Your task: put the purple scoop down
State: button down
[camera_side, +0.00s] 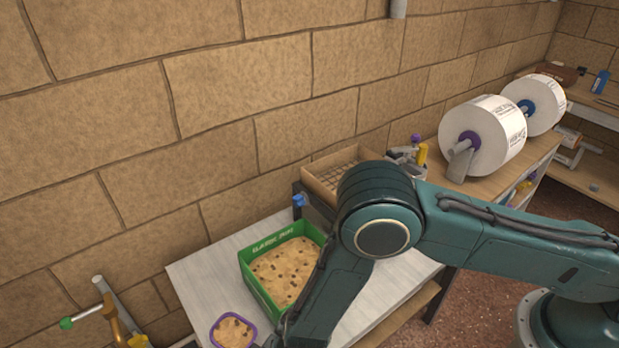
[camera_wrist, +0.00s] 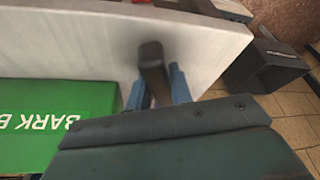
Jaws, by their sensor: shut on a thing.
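A small square pan with a purple rim (camera_side: 233,332), filled with tan, dark-flecked mix, shows at the bottom of the side view, left of my forearm; I take it for the purple scoop. In the wrist view my gripper (camera_wrist: 157,90) has its blue fingers shut around a dark handle (camera_wrist: 152,62), which sticks out over the pale table top. The pan is hidden in the wrist view. In the side view the fingertips are out of sight, so the join of handle and pan does not show. I cannot tell whether the scoop touches the table.
A green bark bin (camera_side: 248,276) with similar mix stands on the pale table (camera_side: 195,280), close to the pan. It also shows left of my gripper in the wrist view (camera_wrist: 50,135). A cardboard box (camera_side: 318,186) and white rolls (camera_side: 490,135) stand farther back. A dark crate (camera_wrist: 262,68) is beyond the table edge.

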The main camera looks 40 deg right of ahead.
jog(key=shift+f, duration=0.1)
jog(key=c, duration=1.3)
grip_release()
jog(key=shift+o, duration=0.2)
jog(key=v, duration=1.2)
jog(key=shift+d, duration=0.1)
